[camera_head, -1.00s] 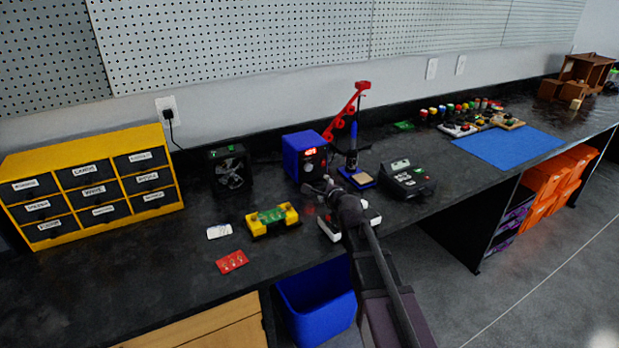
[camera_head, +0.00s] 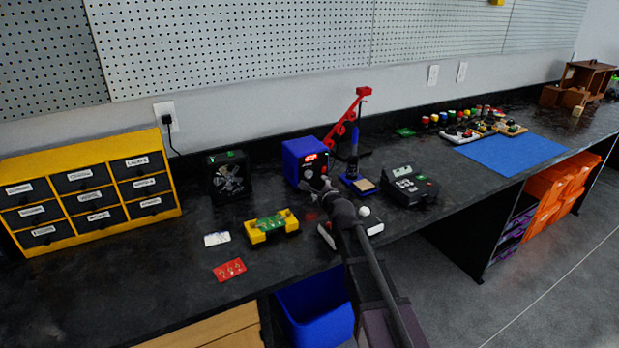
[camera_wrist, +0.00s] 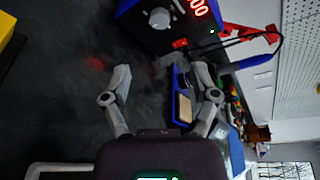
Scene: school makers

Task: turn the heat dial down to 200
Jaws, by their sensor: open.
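The blue soldering station (camera_head: 304,162) stands on the black bench near the wall, with a lit red display on its front. In the wrist view the station (camera_wrist: 138,38) is at the top, its display (camera_wrist: 199,6) partly cut off; two zeros show. The grey-white heat dial (camera_wrist: 159,18) sits on its dark front face, below the display in the head view. My gripper (camera_wrist: 163,82) is open and empty, with its two fingers spread apart. It is in front of the station and apart from the dial. In the head view my gripper (camera_head: 318,186) hides part of the station's lower front.
The soldering iron stand (camera_head: 358,184) is right of the station, and a red arm (camera_head: 343,120) rises behind it. A black fan (camera_head: 229,178) is at left. A yellow holder with a green board (camera_head: 270,225) and a dark device (camera_head: 411,186) are nearby.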

